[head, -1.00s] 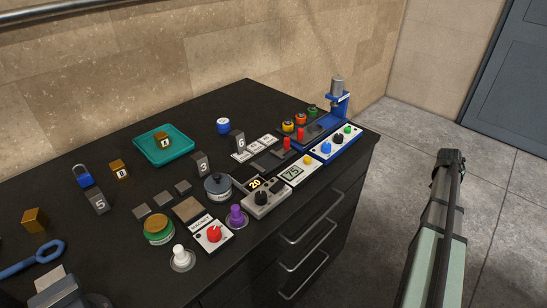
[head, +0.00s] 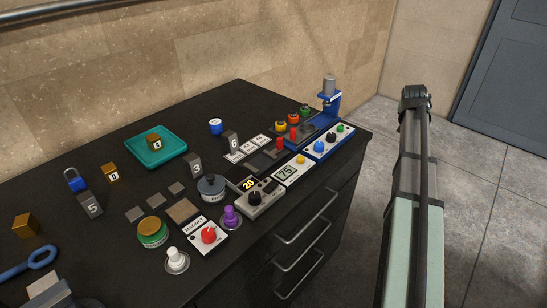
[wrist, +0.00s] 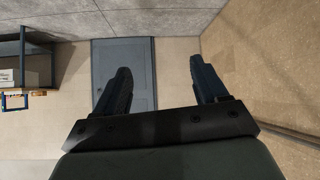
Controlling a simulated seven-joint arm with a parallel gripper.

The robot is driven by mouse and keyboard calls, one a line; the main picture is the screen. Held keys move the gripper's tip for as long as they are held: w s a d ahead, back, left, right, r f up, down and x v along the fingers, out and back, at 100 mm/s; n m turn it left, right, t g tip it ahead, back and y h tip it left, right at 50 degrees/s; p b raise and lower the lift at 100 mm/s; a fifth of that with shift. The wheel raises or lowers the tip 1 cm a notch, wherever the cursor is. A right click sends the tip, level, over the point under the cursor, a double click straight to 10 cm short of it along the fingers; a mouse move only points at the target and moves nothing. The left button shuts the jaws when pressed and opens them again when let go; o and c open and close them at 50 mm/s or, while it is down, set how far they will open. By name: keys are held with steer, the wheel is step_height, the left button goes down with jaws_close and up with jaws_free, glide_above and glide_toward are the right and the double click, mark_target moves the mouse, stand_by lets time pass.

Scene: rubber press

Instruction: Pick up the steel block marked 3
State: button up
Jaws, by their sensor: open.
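The steel block marked 3 (head: 196,166) stands upright on the black worktop (head: 221,101), in the middle of the head view. It is just behind and left of a round grey-blue pot (head: 211,187). Similar grey blocks stand nearby: block 6 (head: 231,141) to its right and block 5 (head: 90,205) to its left. In the wrist view my gripper (wrist: 158,75) is open and empty, with a wide gap between its fingers. It faces a wall and a grey door, and no block shows there. In the head view my arm is off to the right, away from the worktop.
A teal tray (head: 178,139) with a brass cube, a blue padlock (head: 75,180) and a blue cup (head: 215,126) lie around. A magnet panel with a red knob (head: 208,236), a purple knob (head: 231,215) and a blue press (head: 328,98) crowd the front and right.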

steer(key=w+a+r+n+y, duration=0.1)
steer(key=w+a+n+y, duration=0.2)
steer(key=a, duration=1.7)
steer(key=n+g+y, duration=0.4)
steer(key=n+y, duration=0.2)
steer(key=n, duration=0.6)
glide_toward(192, 158)
steer(key=shift+x, duration=5.95)
steer(key=shift+c, duration=0.3)
jaws_close()
